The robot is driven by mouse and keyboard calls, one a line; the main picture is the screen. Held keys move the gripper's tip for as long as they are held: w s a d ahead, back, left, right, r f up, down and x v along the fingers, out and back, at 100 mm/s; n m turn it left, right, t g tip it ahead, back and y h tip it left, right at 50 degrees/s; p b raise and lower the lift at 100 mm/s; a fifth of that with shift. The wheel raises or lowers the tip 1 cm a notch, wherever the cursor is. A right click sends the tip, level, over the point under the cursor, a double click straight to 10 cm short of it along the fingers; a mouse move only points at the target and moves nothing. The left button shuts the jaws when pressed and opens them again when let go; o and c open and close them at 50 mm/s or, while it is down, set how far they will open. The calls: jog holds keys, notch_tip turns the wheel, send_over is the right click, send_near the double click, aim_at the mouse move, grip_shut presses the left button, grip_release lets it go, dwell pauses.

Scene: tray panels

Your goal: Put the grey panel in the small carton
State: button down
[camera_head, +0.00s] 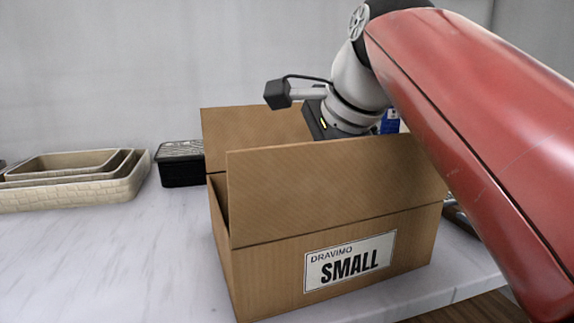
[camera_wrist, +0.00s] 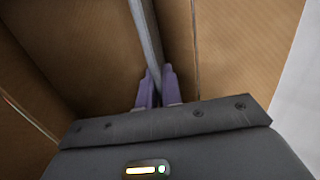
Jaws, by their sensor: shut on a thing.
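The small carton (camera_head: 285,205) is an open cardboard box labelled "SMALL" on the table, with its flaps standing up. My gripper reaches down into it from above, and its fingers are hidden behind the front flap in the head view. In the wrist view my gripper (camera_wrist: 158,88) has purple fingertips shut on the grey panel (camera_wrist: 147,35), a thin plate seen nearly edge-on. The cardboard walls of the carton (camera_wrist: 235,50) surround it in the wrist view. The panel is hidden in the head view. I cannot tell whether it touches the carton floor.
Nested beige woven trays (camera_head: 75,190) stand on the left of the table. A black box with a ridged grey top (camera_head: 180,165) stands just left of the carton. A blue item (camera_head: 390,122) shows partly behind the carton. The marble tabletop (camera_head: 110,265) is clear at front left.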

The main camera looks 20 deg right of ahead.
jog(key=shift+f+b, duration=0.45)
jog(key=shift+f, duration=0.2)
dwell(0.6)
jog(key=c, duration=1.5)
grip_release()
notch_tip(320, 180, up, 20)
jog(key=p, duration=0.9)
